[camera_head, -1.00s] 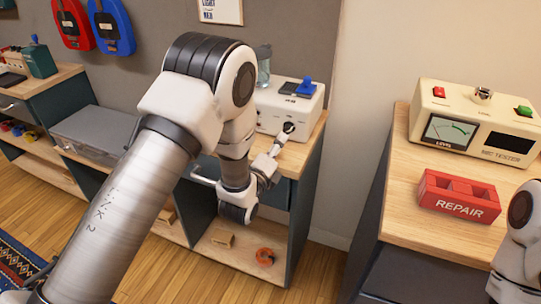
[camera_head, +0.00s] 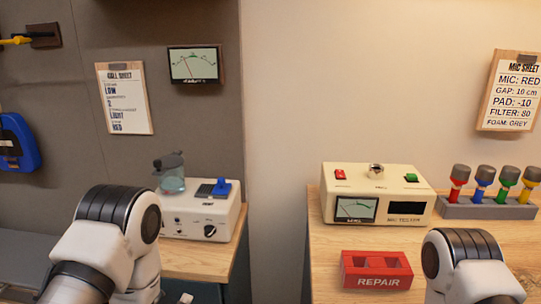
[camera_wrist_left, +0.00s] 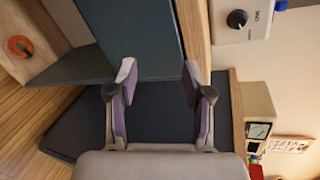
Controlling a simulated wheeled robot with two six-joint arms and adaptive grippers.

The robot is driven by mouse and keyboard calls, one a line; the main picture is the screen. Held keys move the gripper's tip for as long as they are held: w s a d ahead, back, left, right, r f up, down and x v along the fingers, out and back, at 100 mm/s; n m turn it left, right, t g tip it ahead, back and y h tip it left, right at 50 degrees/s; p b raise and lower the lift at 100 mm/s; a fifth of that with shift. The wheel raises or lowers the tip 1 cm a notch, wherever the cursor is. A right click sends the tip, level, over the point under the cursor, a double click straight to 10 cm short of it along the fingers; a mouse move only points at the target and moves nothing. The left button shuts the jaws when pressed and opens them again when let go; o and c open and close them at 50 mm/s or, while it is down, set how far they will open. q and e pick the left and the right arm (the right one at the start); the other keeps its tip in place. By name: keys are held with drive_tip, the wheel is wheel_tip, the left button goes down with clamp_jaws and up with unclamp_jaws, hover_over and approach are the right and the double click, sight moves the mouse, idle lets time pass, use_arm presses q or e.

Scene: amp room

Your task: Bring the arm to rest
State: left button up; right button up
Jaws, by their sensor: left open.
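My left gripper (camera_wrist_left: 158,75) is open in the left wrist view, its two fingers apart with nothing between them. Beyond the fingers are dark cabinet panels (camera_wrist_left: 140,30) and the wooden floor. In the head view my left arm rises at the lower left, and its gripper is below the frame or hidden. The white amp box (camera_head: 207,218), with a black knob and a blue switch, stands to the right of that arm; it also shows in the wrist view (camera_wrist_left: 232,20), clear of the fingers. A part of my right arm shows at the lower right; its gripper is not visible.
The cream mic tester (camera_head: 377,194) stands on the right wooden bench (camera_head: 325,265), behind a red REPAIR tray (camera_head: 376,270). A grey rack (camera_head: 488,208) holds several coloured microphones. A gap separates the two benches. An orange ring (camera_wrist_left: 20,46) lies on a low shelf.

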use_arm(q)
drive_tip(key=s+f+n+g, duration=0.4)
drive_tip(key=s+n, duration=0.3)
drive_tip(key=s, duration=0.2)
drive_tip(key=s+a+f+n+g+p, duration=0.1)
drive_tip(key=s+f+n+g, duration=0.4)
drive_tip(key=s+n, duration=0.3)
drive_tip(key=s+f+n+g+p, duration=0.1)
drive_tip(key=s+f+n+g, duration=0.3)
drive_tip(key=s+n, duration=0.3)
drive_tip(key=s+g, duration=0.1)
drive_tip(key=s, duration=0.3)
drive_tip(key=shift+s+a+f+g, duration=0.15)
drive_tip(key=shift+s+a+g, duration=0.05)
drive_tip(key=shift+a+g, duration=0.1)
use_arm(e)
wheel_tip(320, 180, up, 4)
drive_tip(key=shift+s+f, duration=0.1)
use_arm(q)
drive_tip(key=shift+n, duration=0.3)
use_arm(e)
drive_tip(key=shift+a, duration=0.1)
